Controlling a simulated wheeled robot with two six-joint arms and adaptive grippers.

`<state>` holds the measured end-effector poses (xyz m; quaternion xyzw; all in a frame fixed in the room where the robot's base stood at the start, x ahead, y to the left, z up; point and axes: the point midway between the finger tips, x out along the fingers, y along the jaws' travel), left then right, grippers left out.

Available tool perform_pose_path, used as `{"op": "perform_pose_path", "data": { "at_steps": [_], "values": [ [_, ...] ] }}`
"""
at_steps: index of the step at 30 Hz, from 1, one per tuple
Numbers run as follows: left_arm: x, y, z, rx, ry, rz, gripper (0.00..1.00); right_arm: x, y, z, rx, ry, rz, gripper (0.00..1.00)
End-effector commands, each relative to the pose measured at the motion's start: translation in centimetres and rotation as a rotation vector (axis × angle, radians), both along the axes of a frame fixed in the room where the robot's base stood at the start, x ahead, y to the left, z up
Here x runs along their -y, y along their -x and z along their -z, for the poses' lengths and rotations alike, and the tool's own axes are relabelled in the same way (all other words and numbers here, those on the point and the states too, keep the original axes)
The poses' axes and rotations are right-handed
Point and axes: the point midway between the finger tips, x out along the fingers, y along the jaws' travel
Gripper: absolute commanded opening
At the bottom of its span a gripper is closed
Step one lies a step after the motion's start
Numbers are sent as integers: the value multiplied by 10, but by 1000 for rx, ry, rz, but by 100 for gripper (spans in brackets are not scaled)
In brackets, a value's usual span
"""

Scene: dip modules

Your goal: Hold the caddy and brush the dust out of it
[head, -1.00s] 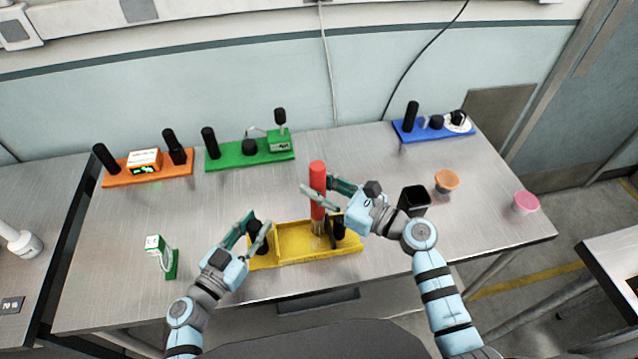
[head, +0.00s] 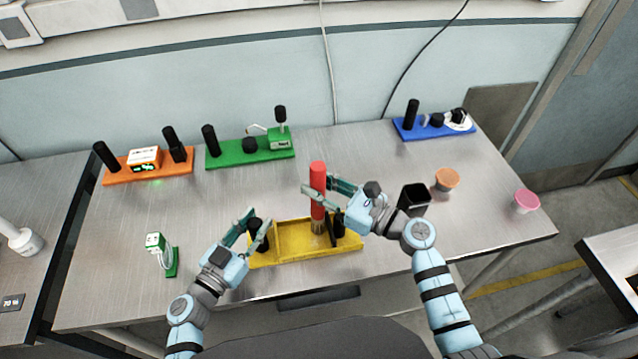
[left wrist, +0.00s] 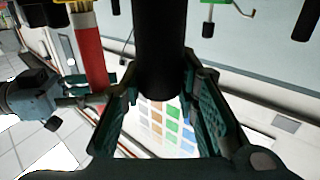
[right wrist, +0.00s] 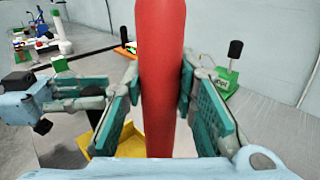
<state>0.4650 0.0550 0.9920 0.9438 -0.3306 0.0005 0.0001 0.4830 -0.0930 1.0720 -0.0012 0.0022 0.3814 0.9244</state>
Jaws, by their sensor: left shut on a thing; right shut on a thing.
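The yellow caddy (head: 292,240) sits at the table's front middle, with a black post near each end. My left gripper (head: 256,228) is shut on the caddy's left black post (left wrist: 160,50). My right gripper (head: 320,198) is shut on the red handle of the brush (head: 318,178). The red handle also shows upright between the fingers in the right wrist view (right wrist: 160,70). The brush stands upright over the right part of the caddy, its pale bristles (head: 318,227) down inside it. I cannot make out any dust.
Orange (head: 148,172), green (head: 250,152) and blue (head: 434,128) modules line the back. A small green-based device (head: 163,254) stands at left.

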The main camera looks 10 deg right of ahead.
Motion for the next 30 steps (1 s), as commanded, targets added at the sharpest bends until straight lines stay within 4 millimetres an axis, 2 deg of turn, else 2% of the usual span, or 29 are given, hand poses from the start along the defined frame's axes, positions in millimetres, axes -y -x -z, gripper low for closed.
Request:
{"op": "perform_pose_path", "data": {
  "at_steps": [23,30],
  "values": [
    [0,0,0,0,0,0,0,-1,0,8,0,-1,0,0],
    [0,0,0,0,0,0,0,-16,0,8,0,-1,0,0]
  ]
}}
